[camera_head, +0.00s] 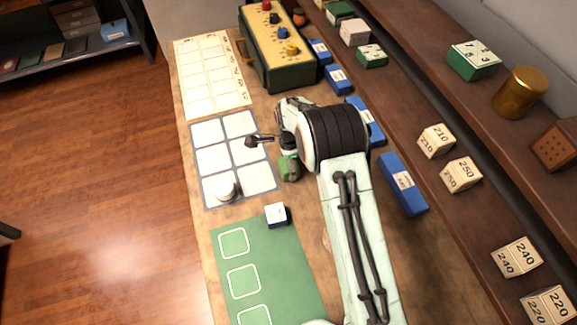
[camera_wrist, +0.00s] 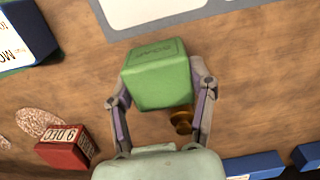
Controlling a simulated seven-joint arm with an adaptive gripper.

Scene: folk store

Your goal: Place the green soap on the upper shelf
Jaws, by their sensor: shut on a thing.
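The green soap (camera_wrist: 157,78) is a green block with faint lettering on its upper face. My gripper (camera_wrist: 160,90) is shut on it, with one finger at each side in the wrist view. In the head view the soap (camera_head: 290,171) shows just below my gripper (camera_head: 289,158), over the table beside the grey grid mat. Whether it touches the table is hard to tell. The upper shelf (camera_head: 425,43) runs along the right, behind a lower shelf (camera_head: 405,103).
The upper shelf holds a green numbered block (camera_head: 472,62), a brass tin (camera_head: 520,92) and a brown perforated box (camera_head: 556,147). Several number blocks stand on the lower shelf. Blue boxes (camera_head: 403,185) line its front. A red block (camera_wrist: 68,148) lies near my gripper.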

